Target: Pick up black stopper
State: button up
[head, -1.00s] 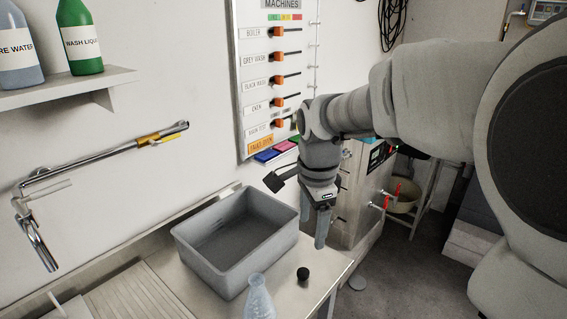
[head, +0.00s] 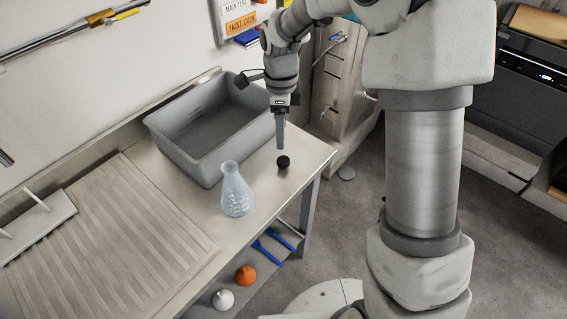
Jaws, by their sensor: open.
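The black stopper (head: 283,162) is a small dark round piece standing on the steel counter (head: 258,185), near its right end. My gripper (head: 281,147) points down just above and behind the stopper in the head view. Its fingers line up one behind the other from this angle, so the gap between them is hidden. The gripper is open, with nothing seen in it. I cannot tell whether the fingertips touch the stopper; they look a little apart from it.
A clear conical flask (head: 236,192) stands left of the stopper. A grey basin (head: 185,150) sits behind them. A ribbed draining board (head: 120,235) lies to the left. Below the counter, a lower shelf holds an orange flask-like item (head: 245,274), a white one (head: 223,299) and blue tools (head: 270,248).

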send_over(283, 160)
jog(key=f, duration=0.5)
jog(key=shift+w+a, duration=0.15)
jog(key=shift+w, duration=0.1)
jog(key=shift+s+d+f+b, duration=0.1)
jog(key=shift+f+b, duration=0.25)
jog(key=shift+f, duration=0.95)
jog(key=shift+s+d+f+b, duration=0.1)
jog(key=shift+f+b, duration=0.25)
jog(key=shift+f, duration=0.9)
grip_shut()
